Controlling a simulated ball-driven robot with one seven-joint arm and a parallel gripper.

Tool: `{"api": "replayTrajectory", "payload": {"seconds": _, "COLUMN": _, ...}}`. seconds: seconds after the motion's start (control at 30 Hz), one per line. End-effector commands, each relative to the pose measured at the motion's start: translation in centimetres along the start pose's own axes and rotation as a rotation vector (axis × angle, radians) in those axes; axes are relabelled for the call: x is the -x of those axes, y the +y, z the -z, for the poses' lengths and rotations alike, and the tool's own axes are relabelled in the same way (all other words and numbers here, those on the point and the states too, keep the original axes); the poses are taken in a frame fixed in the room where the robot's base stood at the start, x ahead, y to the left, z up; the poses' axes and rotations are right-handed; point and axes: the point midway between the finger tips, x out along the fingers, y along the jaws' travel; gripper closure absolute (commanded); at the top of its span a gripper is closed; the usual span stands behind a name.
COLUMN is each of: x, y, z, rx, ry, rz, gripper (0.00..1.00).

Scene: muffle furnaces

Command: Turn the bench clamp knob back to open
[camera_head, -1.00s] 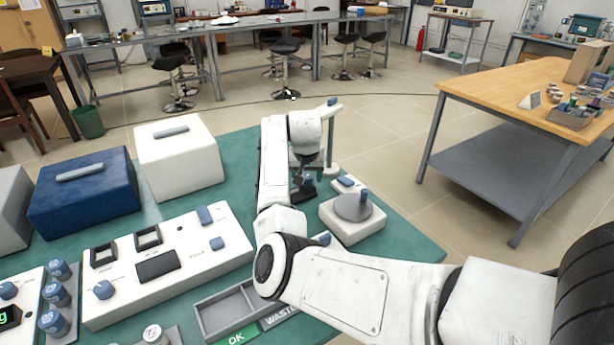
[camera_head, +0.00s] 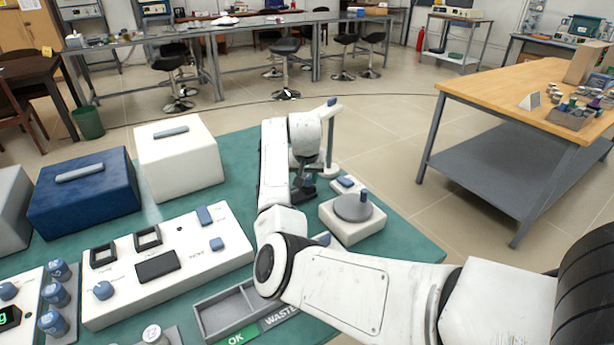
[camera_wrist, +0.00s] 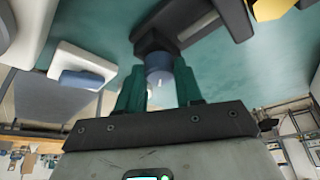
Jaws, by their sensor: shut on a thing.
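The bench clamp knob is a short blue cylinder (camera_wrist: 159,68), between my fingers in the wrist view. Behind it is the dark grey body of the clamp (camera_wrist: 196,24), over the teal bench mat. My gripper (camera_wrist: 160,88) has two green fingers, one on each side of the knob, shut on it. In the head view my gripper (camera_head: 304,184) is low over the far part of the mat, and my arm partly hides that spot. The knob cannot be made out clearly there. I cannot tell how far the knob is turned.
A white box with a grey round plate (camera_head: 352,210) and a small white block with a blue top (camera_head: 348,184) stand close to the right of my gripper. A white lidded box (camera_head: 180,160) and a control panel (camera_head: 165,265) stand to the left.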

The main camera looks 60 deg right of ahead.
Motion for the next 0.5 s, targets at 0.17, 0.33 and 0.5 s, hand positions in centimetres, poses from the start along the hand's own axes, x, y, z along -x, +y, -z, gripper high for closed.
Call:
{"api": "replayTrajectory", "payload": {"seconds": 0.17, "x": 0.12, "y": 0.02, "z": 0.04, "rx": 0.014, "ry": 0.000, "rz": 0.006, "gripper": 0.95}}
{"api": "replayTrajectory", "payload": {"seconds": 0.33, "x": 0.35, "y": 0.13, "z": 0.15, "rx": 0.067, "ry": 0.000, "rz": 0.027, "gripper": 0.95}}
{"api": "replayTrajectory", "payload": {"seconds": 0.5, "x": 0.51, "y": 0.28, "z": 0.20, "rx": 0.170, "ry": -0.001, "rz": 0.069, "gripper": 0.95}}
